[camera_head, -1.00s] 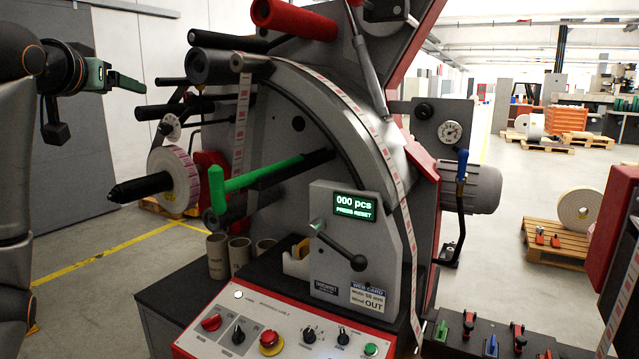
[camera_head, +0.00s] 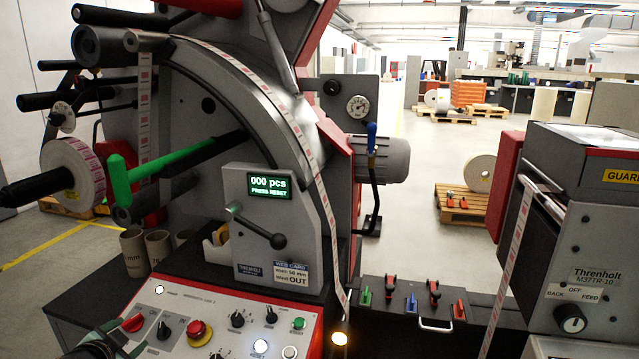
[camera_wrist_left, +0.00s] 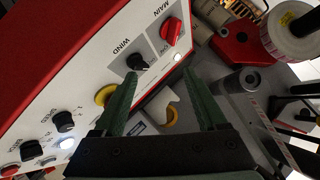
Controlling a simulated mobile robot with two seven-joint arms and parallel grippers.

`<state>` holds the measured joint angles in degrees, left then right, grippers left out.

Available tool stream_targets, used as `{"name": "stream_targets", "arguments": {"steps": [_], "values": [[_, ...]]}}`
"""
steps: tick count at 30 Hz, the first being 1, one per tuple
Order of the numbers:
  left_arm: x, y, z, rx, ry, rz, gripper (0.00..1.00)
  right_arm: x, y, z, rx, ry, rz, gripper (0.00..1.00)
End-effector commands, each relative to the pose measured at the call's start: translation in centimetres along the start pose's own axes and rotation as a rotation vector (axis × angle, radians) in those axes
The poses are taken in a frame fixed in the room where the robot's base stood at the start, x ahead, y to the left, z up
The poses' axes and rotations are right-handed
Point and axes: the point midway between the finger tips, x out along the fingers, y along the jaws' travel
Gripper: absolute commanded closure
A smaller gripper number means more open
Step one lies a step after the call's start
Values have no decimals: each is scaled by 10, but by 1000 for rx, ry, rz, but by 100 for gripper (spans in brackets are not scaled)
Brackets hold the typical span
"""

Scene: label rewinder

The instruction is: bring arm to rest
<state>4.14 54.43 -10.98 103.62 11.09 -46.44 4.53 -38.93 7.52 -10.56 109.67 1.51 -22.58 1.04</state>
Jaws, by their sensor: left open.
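My left gripper (camera_head: 112,336) is at the bottom left of the head view, in front of the rewinder's control panel (camera_head: 225,318). In the left wrist view its two green fingers (camera_wrist_left: 163,98) are spread apart with nothing held between them. Beyond them the panel shows a red main switch (camera_wrist_left: 172,31), a black wind knob (camera_wrist_left: 137,62) and a yellow-collared button (camera_wrist_left: 106,95). I cannot tell whether a finger touches the panel. My right gripper is not in view.
The rewinder has a green-handled bar (camera_head: 120,180), a label roll (camera_head: 72,172) and a display (camera_head: 270,187) reading "000 pcs, PRESS RESET". A grey Threnholt unit (camera_head: 590,250) stands at right. A tool tray (camera_head: 400,325) lies between.

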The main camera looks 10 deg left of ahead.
Motion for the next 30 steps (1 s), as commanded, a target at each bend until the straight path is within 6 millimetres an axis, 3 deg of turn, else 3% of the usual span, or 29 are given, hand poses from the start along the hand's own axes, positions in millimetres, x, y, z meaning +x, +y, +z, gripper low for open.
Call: {"name": "stream_targets", "arguments": {"steps": [1, 3, 9, 19, 30], "values": [[-3, 29, 24, 39, -12, 46, 26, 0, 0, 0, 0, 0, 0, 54], [-9, 62, 50, 86, -16, 101, 26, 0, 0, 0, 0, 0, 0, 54], [-45, 146, 118, 192, -14, 263, 26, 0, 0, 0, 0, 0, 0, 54], [-118, 233, 192, 277, -4, 477, 26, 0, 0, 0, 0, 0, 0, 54], [-142, 315, 164, -100, -19, 493, 26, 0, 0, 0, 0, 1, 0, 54]]}}
